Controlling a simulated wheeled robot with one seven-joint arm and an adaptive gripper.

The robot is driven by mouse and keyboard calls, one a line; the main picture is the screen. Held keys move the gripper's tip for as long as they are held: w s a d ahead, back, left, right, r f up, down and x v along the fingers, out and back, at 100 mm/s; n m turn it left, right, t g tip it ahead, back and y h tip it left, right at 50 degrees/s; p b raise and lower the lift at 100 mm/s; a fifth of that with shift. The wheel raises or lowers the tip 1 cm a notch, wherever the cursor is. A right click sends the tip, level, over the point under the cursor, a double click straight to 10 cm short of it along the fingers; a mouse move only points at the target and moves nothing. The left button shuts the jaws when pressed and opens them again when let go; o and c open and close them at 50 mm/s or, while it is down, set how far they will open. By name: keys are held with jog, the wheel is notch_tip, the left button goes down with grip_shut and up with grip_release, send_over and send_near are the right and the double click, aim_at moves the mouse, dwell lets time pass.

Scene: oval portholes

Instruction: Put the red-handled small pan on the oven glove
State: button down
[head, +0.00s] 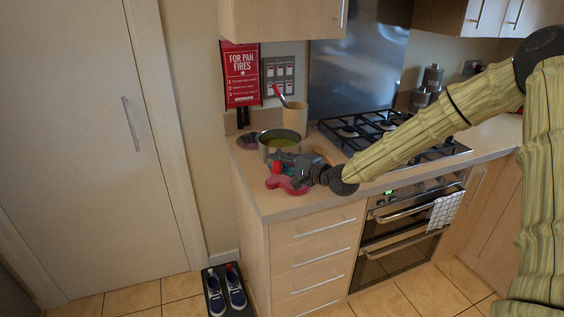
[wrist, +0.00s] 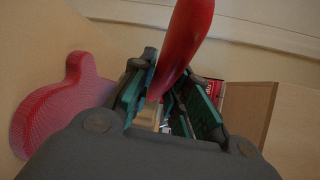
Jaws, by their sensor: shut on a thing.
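My gripper (head: 283,162) is over the front left corner of the counter. In the wrist view its fingers (wrist: 163,82) are closed around a red handle (wrist: 187,32), which runs up out of the picture. The handle's red end (head: 277,168) shows beside the gripper in the head view. A metal pan (head: 267,150) with green contents is just behind the gripper; whether this handle joins it is hidden. The red oven glove (head: 286,187) lies flat on the counter below and in front of the gripper. The wrist view shows it on the left (wrist: 62,102).
A beige pot (head: 295,118) with a red-handled utensil stands behind the pan. A black gas hob (head: 370,133) is to the right. The counter's front and left edges are close to the glove. A red sign (head: 241,75) hangs on the wall.

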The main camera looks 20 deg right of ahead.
jog(key=shift+w+f+p, duration=0.1)
jog(key=shift+f+p, duration=0.35)
jog(key=shift+f, duration=1.05)
jog(key=c, duration=1.8)
grip_release()
jog(key=shift+f, duration=0.25)
jog(key=o, duration=0.4)
jog(key=shift+r, duration=0.1)
jog(key=shift+o, duration=0.2)
